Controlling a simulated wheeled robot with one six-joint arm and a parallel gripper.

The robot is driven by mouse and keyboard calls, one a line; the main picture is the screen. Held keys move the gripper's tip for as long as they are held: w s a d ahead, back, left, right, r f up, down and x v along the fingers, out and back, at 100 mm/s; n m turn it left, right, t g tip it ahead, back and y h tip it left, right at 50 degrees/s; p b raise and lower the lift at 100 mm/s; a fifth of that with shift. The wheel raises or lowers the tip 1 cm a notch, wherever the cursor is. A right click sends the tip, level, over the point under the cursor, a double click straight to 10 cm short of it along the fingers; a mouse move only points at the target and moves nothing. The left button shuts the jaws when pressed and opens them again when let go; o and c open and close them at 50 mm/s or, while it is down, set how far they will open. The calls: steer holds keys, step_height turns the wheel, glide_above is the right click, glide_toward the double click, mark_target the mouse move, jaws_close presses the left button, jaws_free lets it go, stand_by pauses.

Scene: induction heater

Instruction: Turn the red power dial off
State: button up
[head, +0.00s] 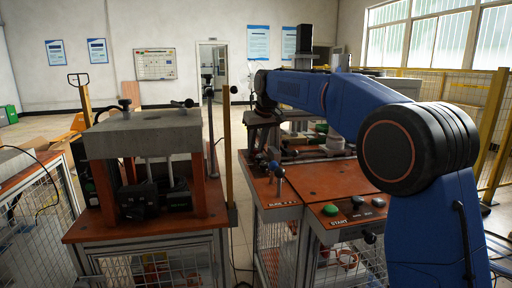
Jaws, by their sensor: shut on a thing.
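My blue arm reaches from the right across to the centre of the head view. Its dark wrist bends down at the far end, and my gripper (262,154) is small and dark there, over the back left of the orange-topped bench (332,180). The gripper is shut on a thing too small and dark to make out. I cannot pick out the red power dial; the gripper or arm may hide it.
A START button (330,209) and other controls sit on the bench's near edge, close to my arm. A concrete-topped press (145,135) stands on a separate bench at left. A yellow post (228,145) rises by the narrow gap between them.

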steer(key=o, duration=1)
steer(key=shift+o, duration=0.2)
steer(key=v, duration=1.7)
steer(key=shift+r, duration=0.25)
